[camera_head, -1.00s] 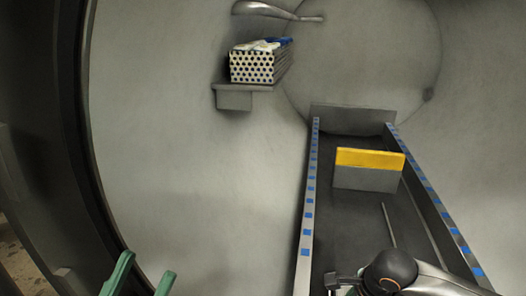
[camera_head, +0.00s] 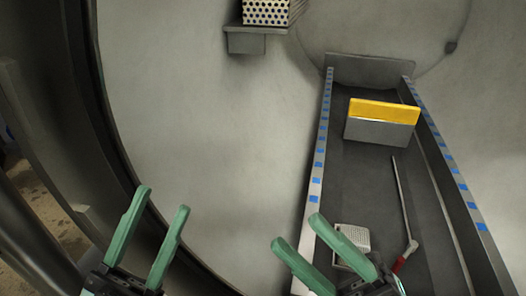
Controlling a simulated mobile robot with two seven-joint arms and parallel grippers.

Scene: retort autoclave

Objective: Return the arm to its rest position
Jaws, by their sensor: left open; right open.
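My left gripper (camera_head: 146,238) is at the lower left, its two green fingers apart and nothing between them. It is in front of the curved grey chamber wall. My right gripper (camera_head: 322,256) is at the bottom centre, its green fingers apart and empty. It overlaps the left rail of the long tray in the picture. The rest of both arms is mostly below the picture's lower edge.
The dark tray (camera_head: 365,185) has rails with blue marks. In it are a yellow-and-grey block (camera_head: 382,122), a thin rod (camera_head: 401,200) with a red part, and a pale ribbed object (camera_head: 353,238). A perforated box (camera_head: 265,12) sits on a wall ledge (camera_head: 246,42). The dark chamber rim (camera_head: 100,120) curves at left.

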